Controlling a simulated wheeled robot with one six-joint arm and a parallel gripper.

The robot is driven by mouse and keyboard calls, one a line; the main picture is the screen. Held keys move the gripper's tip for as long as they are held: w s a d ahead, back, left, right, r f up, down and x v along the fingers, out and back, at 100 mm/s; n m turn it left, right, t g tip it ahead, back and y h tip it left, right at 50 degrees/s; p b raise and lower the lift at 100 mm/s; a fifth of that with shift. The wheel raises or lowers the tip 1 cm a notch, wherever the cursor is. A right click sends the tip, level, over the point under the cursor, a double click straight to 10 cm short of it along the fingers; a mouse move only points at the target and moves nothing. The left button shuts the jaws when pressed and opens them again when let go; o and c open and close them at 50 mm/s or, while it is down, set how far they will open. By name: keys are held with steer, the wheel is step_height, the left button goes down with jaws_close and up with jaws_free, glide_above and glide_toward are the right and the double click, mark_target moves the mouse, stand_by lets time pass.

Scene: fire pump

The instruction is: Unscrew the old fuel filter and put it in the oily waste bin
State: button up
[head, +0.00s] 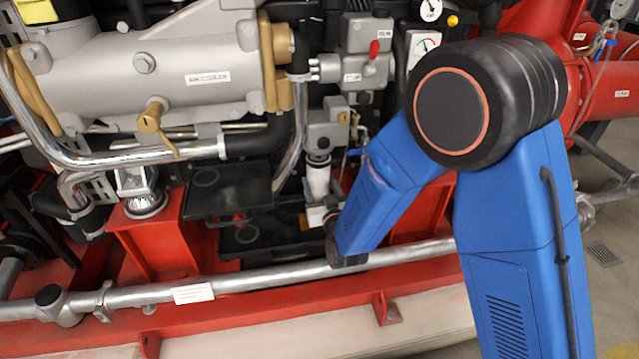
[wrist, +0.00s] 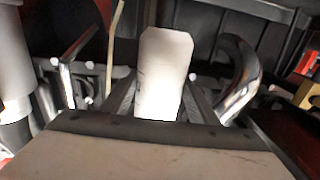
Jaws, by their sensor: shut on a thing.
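The old fuel filter (head: 318,182) is a white upright cylinder with a dark ring at its top. In the head view it sits directly below a grey filter head (head: 326,132); I cannot tell whether it is still threaded in. My gripper (head: 317,214) is at its lower end, partly hidden by my blue arm. In the wrist view, a white body (wrist: 161,75), which I take for the filter, stands between the two dark fingers of my gripper (wrist: 160,100), and they are shut on it. The oily waste bin is not in view.
A silver pipe (head: 240,283) with a white label runs across the front, below my gripper. Black trays (head: 230,190) lie to the left of the filter. A curved chrome pipe (head: 294,150) passes close on its left. A red frame (head: 160,235) stands around them.

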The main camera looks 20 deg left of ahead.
steer(key=v, duration=1.2)
steer(key=shift+s+a, duration=0.25)
steer(key=shift+a, duration=0.1)
stand_by(0.7)
steer(key=shift+r, duration=0.1)
